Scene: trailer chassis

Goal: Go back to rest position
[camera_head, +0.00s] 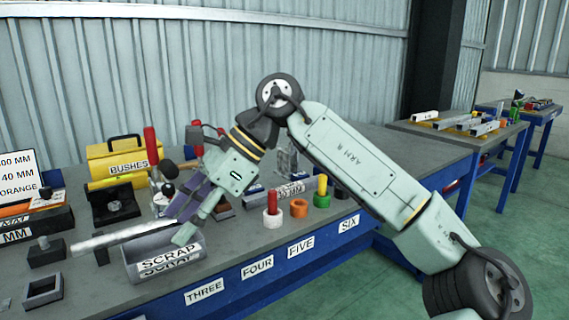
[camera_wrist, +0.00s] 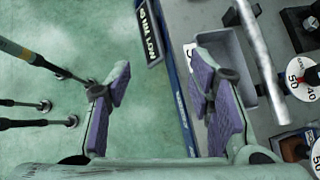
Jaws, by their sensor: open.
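My gripper (camera_head: 190,215) hangs over the workbench in the head view, its fingers just above the back right of the grey SCRAP bin (camera_head: 197,246). In the wrist view my gripper (camera_wrist: 160,95) has its two purple-padded fingers wide apart, with only floor and the blue bench edge showing between them. It is open and empty. The arm reaches in from the lower right, bent at a high elbow.
The workbench (camera_head: 335,222) carries a yellow BUSHES box (camera_head: 118,160), a red bush (camera_head: 272,216), an orange bush (camera_head: 299,208) and a green bush (camera_head: 321,199). Red-handled tools stand behind my gripper. More tables (camera_head: 460,140) stand at the right, with clear green floor (camera_head: 400,285) in front.

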